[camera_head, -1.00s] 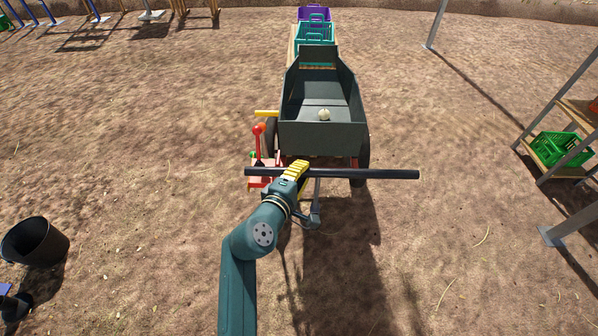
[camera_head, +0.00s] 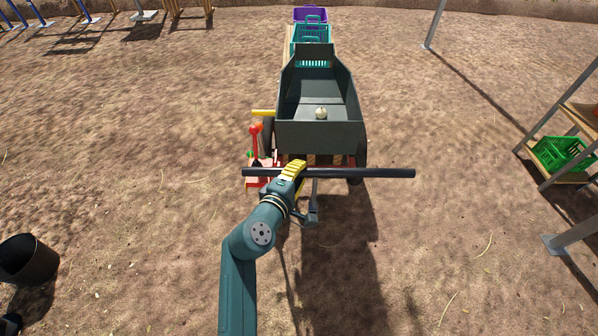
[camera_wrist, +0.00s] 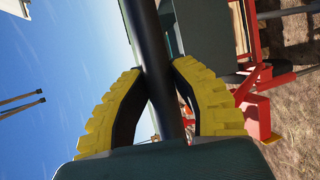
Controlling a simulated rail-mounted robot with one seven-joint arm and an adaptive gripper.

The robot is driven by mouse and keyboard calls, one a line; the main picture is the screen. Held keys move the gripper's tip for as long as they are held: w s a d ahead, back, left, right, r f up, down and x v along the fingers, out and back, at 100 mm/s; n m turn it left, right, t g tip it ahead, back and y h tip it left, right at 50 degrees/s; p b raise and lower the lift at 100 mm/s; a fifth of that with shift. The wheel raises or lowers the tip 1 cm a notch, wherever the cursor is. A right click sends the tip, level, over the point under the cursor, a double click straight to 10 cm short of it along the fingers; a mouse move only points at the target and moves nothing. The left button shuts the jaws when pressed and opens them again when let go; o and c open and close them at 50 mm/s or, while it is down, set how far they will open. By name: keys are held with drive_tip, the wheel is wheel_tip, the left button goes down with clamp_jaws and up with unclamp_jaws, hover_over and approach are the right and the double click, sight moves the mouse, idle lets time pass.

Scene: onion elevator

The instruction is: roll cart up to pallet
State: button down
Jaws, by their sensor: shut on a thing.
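The cart has a dark grey-green open box (camera_head: 318,135) and a black horizontal push bar (camera_head: 360,173) at its near end. A small whitish onion (camera_head: 321,113) lies on the box floor. My gripper (camera_head: 293,170) is shut around the bar left of its middle. The wrist view shows the yellow ribbed fingers of my gripper (camera_wrist: 155,95) on both sides of the black bar (camera_wrist: 158,60). A teal crate (camera_head: 311,45) and a purple crate (camera_head: 310,14) stand just beyond the cart, on what looks like a wooden pallet (camera_head: 288,48), mostly hidden.
A red lever and red frame part (camera_head: 255,140) stand at the cart's left. A black bucket (camera_head: 28,260) stands at the left. A shelf rack with a green crate (camera_head: 562,153) is at the right. Open dirt lies on both sides.

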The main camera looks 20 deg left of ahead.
drive_tip(key=c, duration=1.2)
unclamp_jaws()
drive_tip(key=shift+f, duration=0.2)
drive_tip(key=o, duration=0.3)
drive_tip(key=shift+w+a+r, duration=0.1)
drive_tip(key=shift+w+r, duration=0.05)
drive_tip(key=shift+w, duration=0.05)
drive_tip(key=shift+o, duration=0.2)
drive_tip(key=shift+s, duration=0.15)
drive_tip(key=v, duration=1.2)
